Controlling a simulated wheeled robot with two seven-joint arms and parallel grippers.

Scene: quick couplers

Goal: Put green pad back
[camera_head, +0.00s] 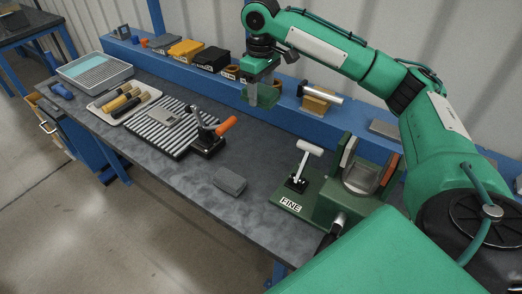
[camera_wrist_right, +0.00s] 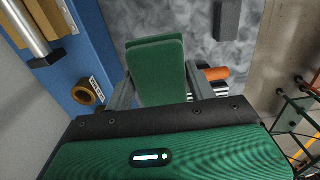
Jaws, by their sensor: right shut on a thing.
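My right gripper (camera_head: 261,94) is over the back of the bench, near the blue ledge. Its jaws are shut on a green pad (camera_wrist_right: 157,72), which sits between the two grey fingers in the right wrist view. The pad also shows below the gripper in the head view (camera_head: 268,97), partly hidden by the fingers. It is held above the bench and ledge; its exact height is hard to tell. My left gripper is not in view.
The blue ledge (camera_head: 345,121) carries a black box (camera_head: 211,60), a yellow box (camera_head: 186,48) and a brown ring (camera_wrist_right: 87,92).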

